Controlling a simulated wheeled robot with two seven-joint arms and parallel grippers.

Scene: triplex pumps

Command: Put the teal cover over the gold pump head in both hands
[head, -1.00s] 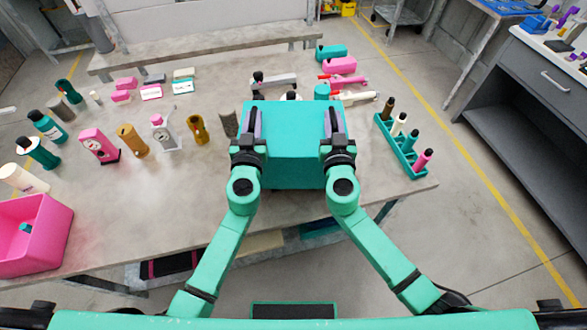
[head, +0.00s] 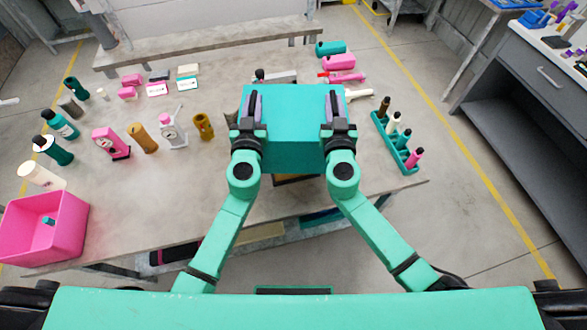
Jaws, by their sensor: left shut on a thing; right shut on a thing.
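The teal cover (head: 285,115) is a large box shape in the middle of the head view, held up over the near part of the table. My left gripper (head: 250,106) is shut on its left side. My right gripper (head: 334,106) is shut on its right side. The cover looks about level. A small dark and gold edge (head: 297,180) shows just below the cover's near side; it may be part of the gold pump head, but the cover hides the rest. I cannot tell the gap between them.
The grey table (head: 215,185) holds several bottles and gauges at left, with a pink bin (head: 70,232) at its near left corner. A teal rack (head: 394,143) of bottles stands right of the cover. Pink and teal parts (head: 338,62) lie behind it.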

